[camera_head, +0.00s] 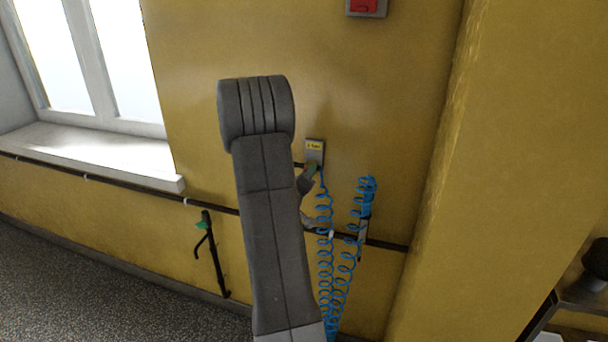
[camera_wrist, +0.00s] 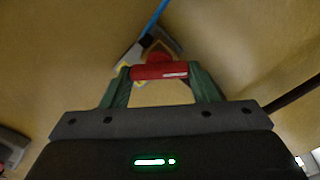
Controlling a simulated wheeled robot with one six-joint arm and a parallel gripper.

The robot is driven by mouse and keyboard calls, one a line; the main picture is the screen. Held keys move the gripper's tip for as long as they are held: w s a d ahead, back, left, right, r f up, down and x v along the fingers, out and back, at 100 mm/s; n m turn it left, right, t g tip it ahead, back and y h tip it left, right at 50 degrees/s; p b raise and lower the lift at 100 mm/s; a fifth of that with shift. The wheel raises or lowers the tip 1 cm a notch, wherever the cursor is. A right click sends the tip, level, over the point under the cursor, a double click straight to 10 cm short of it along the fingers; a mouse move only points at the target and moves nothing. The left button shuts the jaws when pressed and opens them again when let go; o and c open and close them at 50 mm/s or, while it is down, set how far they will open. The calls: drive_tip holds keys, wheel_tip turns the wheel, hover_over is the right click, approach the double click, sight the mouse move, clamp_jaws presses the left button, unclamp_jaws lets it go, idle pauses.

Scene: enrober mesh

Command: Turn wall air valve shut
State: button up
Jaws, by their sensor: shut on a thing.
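The red valve handle (camera_wrist: 160,73) shows in the wrist view as a short bar lying crosswise between my two green fingers. My gripper (camera_wrist: 160,70) is shut on it, with a finger at each end of the bar. Behind the handle are a reddish-brown fitting and a grey plate with a yellow mark. In the head view the grey plate (camera_head: 314,152) with a yellow label is on the yellow wall, just right of my arm. The red handle cannot be made out there, and my arm covers part of that area.
Blue coiled hoses (camera_head: 326,250) hang right of my arm. A dark pipe (camera_head: 120,180) runs along the wall. A black item with a green top (camera_head: 208,235) stands at the left. A window sill (camera_head: 95,152) juts out left; a yellow pillar (camera_head: 480,160) stands right.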

drive_tip(key=shift+f+n+p, duration=0.2)
drive_tip(key=shift+n+p, duration=1.15)
drive_tip(key=shift+n, duration=2.75)
drive_tip(key=o, duration=1)
drive_tip(key=shift+a, duration=0.1)
drive_tip(key=b+v, duration=0.2)
drive_tip(key=v, duration=1.2)
drive_tip(key=shift+b, duration=0.4)
